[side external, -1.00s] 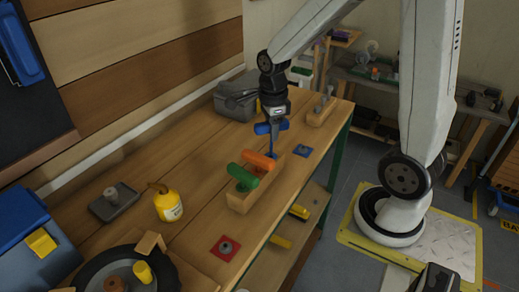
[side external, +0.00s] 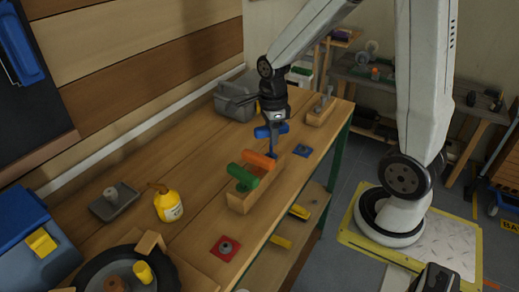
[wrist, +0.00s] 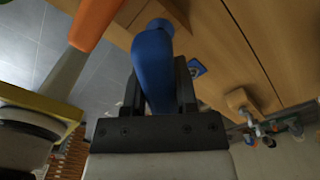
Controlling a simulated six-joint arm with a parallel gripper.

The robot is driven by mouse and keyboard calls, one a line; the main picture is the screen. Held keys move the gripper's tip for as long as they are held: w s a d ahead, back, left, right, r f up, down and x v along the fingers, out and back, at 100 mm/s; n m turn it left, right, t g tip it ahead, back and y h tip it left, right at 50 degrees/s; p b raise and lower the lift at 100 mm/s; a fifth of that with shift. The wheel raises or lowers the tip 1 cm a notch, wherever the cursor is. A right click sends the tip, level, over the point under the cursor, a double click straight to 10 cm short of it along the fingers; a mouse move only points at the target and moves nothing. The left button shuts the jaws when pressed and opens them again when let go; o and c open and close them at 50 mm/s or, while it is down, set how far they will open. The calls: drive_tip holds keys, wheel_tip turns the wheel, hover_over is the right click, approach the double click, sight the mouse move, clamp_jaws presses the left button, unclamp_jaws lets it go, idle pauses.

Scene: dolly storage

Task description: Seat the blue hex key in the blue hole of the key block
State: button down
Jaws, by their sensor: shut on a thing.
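My gripper (side external: 272,127) points down and is shut on the handle of the blue hex key (side external: 262,132). The blue handle also fills the middle of the wrist view (wrist: 153,65), between the two dark fingers. The key's shaft hangs down to the far end of the wooden key block (side external: 239,204). Its tip is hidden behind the orange key's handle, so I cannot tell whether it is in the hole. The orange key (side external: 259,160) and green key (side external: 243,177) stand in the block. The blue hole is not visible.
A blue square plate (side external: 302,151) lies right of the block and a red one (side external: 225,248) nearer. A yellow bottle (side external: 168,204) and a grey tray (side external: 114,202) stand left. A wooden holder (side external: 320,112) and a grey toolbox (side external: 236,100) are behind.

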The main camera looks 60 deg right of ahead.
sight(271, 147)
drive_tip(key=shift+f, duration=2.3)
idle(0.5)
drive_tip(key=shift+c, duration=1.6)
unclamp_jaws()
drive_tip(key=shift+r, duration=0.2)
drive_tip(key=shift+r, duration=3.75)
